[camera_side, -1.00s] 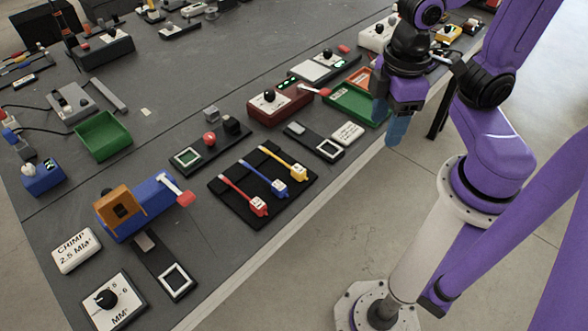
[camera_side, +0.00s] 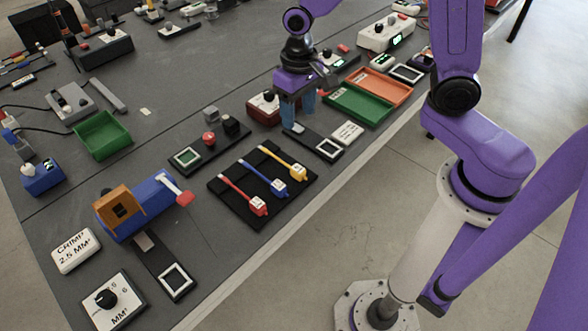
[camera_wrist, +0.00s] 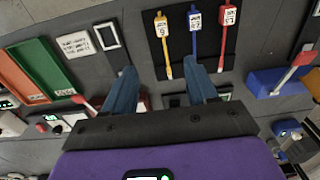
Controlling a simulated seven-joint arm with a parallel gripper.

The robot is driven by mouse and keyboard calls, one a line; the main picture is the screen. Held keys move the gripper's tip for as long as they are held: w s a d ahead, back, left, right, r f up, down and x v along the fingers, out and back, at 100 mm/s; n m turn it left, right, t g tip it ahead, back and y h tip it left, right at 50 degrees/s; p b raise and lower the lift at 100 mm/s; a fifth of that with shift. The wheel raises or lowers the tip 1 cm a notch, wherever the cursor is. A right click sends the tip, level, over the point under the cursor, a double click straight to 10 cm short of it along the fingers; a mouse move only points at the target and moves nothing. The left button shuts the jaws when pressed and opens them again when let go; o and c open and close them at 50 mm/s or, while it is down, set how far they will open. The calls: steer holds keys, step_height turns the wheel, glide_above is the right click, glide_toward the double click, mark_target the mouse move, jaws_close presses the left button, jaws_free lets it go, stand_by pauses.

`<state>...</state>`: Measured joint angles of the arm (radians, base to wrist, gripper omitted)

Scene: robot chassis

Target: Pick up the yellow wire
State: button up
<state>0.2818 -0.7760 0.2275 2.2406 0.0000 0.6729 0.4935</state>
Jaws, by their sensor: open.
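The yellow wire (camera_side: 286,161) lies on a black board (camera_side: 224,199) beside a blue wire (camera_side: 263,176) and a red wire (camera_side: 241,193). Each wire has a labelled block at one end. In the wrist view the yellow wire (camera_wrist: 164,45) is leftmost of the three, with its block at the top and its thin end toward my fingers. My gripper (camera_side: 298,112) is open and empty, above the table just behind the board in the side view. In the wrist view its blue fingers (camera_wrist: 163,82) point toward the board, and the yellow wire's thin end shows between them.
A green tray (camera_side: 359,106) and an orange tray (camera_side: 384,86) stand to the right. A blue device (camera_side: 140,214) with a red-tipped lever sits left of the board.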

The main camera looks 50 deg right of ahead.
glide_above(295, 166)
steer(key=f, duration=1.1)
steer(key=shift+s+d+f, duration=0.2)
steer(key=shift+s+f, duration=0.1)
steer(key=shift+f, duration=0.1)
steer(key=shift+w+a+f, duration=0.1)
steer(key=shift+w+f, duration=0.05)
steer(key=shift+f, duration=1.2)
steer(key=shift+w+a+f, duration=0.1)
steer(key=shift+w+f, duration=0.05)
steer(key=shift+f, duration=1.2)
jaws_close()
